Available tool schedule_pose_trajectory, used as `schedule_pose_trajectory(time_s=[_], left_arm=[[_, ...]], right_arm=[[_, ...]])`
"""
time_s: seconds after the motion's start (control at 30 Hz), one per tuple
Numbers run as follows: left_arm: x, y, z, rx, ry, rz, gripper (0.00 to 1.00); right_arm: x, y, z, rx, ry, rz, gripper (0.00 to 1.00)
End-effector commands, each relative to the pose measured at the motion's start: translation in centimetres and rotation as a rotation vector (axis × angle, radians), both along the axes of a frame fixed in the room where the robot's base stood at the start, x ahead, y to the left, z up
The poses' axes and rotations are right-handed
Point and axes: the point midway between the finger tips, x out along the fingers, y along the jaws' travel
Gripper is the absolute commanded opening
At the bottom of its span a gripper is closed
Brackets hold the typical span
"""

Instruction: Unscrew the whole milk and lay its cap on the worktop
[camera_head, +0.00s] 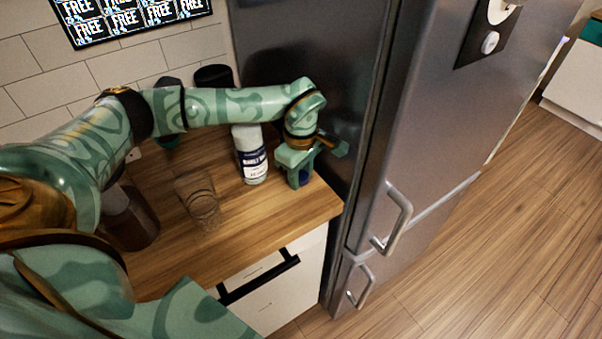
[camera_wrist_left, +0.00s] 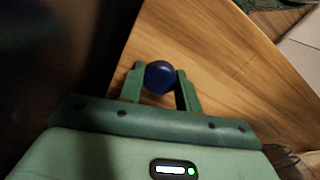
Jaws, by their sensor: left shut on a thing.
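The milk bottle (camera_head: 254,168), white with a dark blue label, stands upright on the wooden worktop (camera_head: 262,215). Its top is hidden behind my left arm. My left gripper (camera_head: 303,178) points down just right of the bottle, close to the worktop's right end. It is shut on a round dark blue cap (camera_head: 305,175), which is off to the side of the bottle. The left wrist view shows the cap (camera_wrist_left: 160,77) between the two fingertips, with bare wood below it. I cannot tell whether the cap touches the wood. My right gripper is not in view.
A clear glass (camera_head: 203,207) stands left of the bottle near the front edge. A brown container (camera_head: 131,218) is farther left. A black cylinder (camera_head: 214,76) stands at the back. A tall grey fridge (camera_head: 385,150) borders the worktop on the right. Bare wood lies in front of the bottle.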

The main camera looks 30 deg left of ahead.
Motion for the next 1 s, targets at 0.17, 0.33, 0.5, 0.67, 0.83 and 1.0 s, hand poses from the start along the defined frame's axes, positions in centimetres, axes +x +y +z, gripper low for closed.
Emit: schedule_pose_trajectory(time_s=[0.17, 0.33, 0.5, 0.67, 0.83, 1.0], left_arm=[[0.0, 0.0, -0.3, 0.000, 0.001, 0.001, 0.42], [0.0, 0.0, -0.3, 0.000, 0.001, 0.001, 0.55], [0.0, 0.0, -0.1, 0.000, 0.000, 0.000, 0.55], [0.1, 0.0, 1.8, 0.001, -0.004, 0.000, 0.55], [0.1, 0.1, 6.0, 0.001, -0.007, 0.000, 0.55], [0.1, 0.0, 9.6, 0.001, -0.005, 0.001, 0.55]], right_arm=[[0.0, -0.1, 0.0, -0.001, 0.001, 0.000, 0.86], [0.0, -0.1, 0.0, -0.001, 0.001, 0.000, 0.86], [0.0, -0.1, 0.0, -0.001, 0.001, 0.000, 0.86], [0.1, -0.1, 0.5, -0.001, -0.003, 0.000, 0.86], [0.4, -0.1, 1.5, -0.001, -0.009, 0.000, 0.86], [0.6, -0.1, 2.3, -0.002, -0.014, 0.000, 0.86]])
